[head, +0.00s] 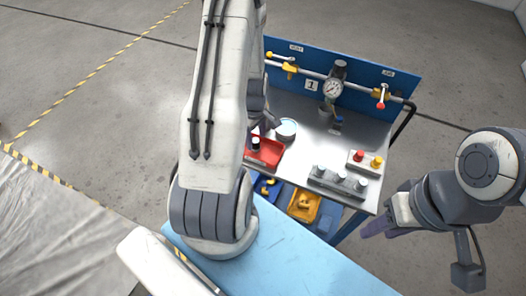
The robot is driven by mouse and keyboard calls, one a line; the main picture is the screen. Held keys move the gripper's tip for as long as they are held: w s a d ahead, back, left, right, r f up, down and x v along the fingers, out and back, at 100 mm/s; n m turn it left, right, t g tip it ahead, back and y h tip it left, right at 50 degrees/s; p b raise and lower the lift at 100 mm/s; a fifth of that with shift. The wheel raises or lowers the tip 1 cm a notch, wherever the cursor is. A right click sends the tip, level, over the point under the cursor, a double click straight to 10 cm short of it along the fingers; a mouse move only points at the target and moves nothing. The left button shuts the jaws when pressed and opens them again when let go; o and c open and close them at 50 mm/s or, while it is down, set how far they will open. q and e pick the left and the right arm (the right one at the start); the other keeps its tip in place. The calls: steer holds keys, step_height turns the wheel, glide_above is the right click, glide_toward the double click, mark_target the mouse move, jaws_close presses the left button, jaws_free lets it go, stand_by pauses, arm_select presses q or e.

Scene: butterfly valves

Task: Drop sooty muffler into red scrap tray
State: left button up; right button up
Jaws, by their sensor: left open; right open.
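The red scrap tray (268,152) sits at the left front of the steel cart top, partly hidden by my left arm. A small cylinder with a pale top and dark body (255,144), which looks like the sooty muffler, is at the tray; whether it rests on the tray floor is hard to tell. My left gripper (267,122) is open, just above and behind the tray, mostly hidden by my arm. My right gripper (374,228) is open and empty, off the cart's right front corner.
A grey rack (335,184) holds several small cylinders. A blue panel (320,75) with pipe, gauge and yellow valves rises behind. Blue and yellow bins (304,205) hang in front.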

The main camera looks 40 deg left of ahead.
arm_select(q)
step_height(320, 180, up, 9)
steer(key=b, duration=0.1)
stand_by(0.6)
steer(key=s+d+r+m+b, duration=0.1)
steer(key=d+r+m, duration=0.4)
steer(key=d, duration=0.5)
steer(key=s+d+r+m+b, duration=0.1)
steer(key=d+r+m, duration=0.1)
steer(key=d+m, duration=0.75)
steer(key=s+d+r+m+h+b, duration=0.1)
steer(key=s+d+r+m, duration=0.3)
steer(key=s+d+m, duration=0.6)
steer(key=s+d, duration=0.1)
steer(key=s, duration=0.3)
steer(key=shift+s+m, duration=0.2)
steer(key=shift+m, duration=0.15)
